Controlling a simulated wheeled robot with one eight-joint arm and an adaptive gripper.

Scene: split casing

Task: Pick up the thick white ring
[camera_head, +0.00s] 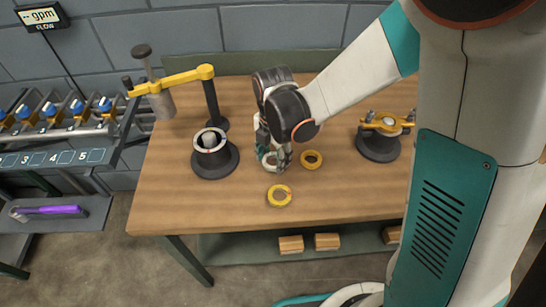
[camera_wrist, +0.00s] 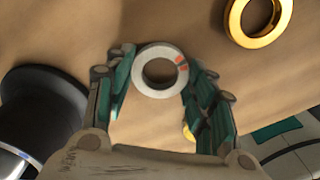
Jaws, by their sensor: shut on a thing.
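The thick white ring (camera_wrist: 145,85) shows between my fingertips in the wrist view, with orange marks on its right side. My gripper (camera_wrist: 155,85) is shut on it, one teal finger at each side. In the head view my gripper (camera_head: 271,160) points down over the wooden table, and the white ring (camera_head: 268,159) shows partly between the fingers. Whether the ring touches the table is hard to tell.
A yellow ring (camera_head: 312,159) lies close to the right of my gripper. Another yellow ring (camera_head: 279,195) lies nearer the front. A dark pedestal (camera_head: 215,160) with a white-rimmed cylinder stands left, beside a yellow-armed press (camera_head: 180,80). A dark round fixture (camera_head: 379,145) stands right.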

